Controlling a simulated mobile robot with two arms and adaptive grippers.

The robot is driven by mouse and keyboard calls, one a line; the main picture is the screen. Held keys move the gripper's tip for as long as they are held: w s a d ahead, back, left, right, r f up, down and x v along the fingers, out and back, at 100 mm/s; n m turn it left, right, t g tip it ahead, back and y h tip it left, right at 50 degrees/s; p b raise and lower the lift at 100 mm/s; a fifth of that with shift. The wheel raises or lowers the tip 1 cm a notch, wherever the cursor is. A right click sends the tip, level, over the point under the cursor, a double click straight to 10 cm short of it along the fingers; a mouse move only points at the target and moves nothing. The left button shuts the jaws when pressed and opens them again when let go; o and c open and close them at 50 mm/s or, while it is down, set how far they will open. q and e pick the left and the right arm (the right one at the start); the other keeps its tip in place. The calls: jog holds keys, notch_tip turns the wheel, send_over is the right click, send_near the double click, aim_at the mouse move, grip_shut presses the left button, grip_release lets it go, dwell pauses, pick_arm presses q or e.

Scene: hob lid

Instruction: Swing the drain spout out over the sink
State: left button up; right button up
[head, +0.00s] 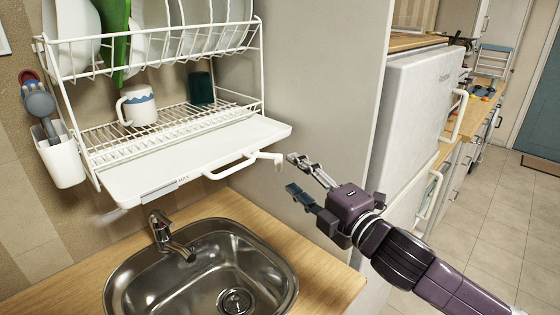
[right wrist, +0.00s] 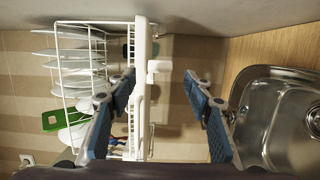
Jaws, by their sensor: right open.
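The drain spout (head: 267,158) is a short white pipe with a down-turned end at the right front of the white drip tray (head: 130,185). It points right, towards the grey side panel, and is not over the sink (head: 135,290). My right gripper (head: 291,172) is open, just right of the spout's end. In the right wrist view the spout (right wrist: 159,67) appears between the open fingertips (right wrist: 160,80), ahead of them; I cannot see contact. My left gripper is not in view.
A white dish rack (head: 152,65) holds plates, a mug (head: 137,105) and a dark green cup (head: 201,88) above the tray. A chrome tap (head: 165,235) rises behind the sink. A white handle (head: 228,168) juts from the tray front. A grey panel (head: 325,90) stands close behind my gripper.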

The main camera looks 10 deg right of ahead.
aim_at(281, 165)
jog(key=p+x, duration=0.1)
jog(key=x, duration=0.4)
jog(key=shift+w+a, duration=0.15)
jog(key=shift+w, duration=0.15)
jog(key=c, duration=1.2)
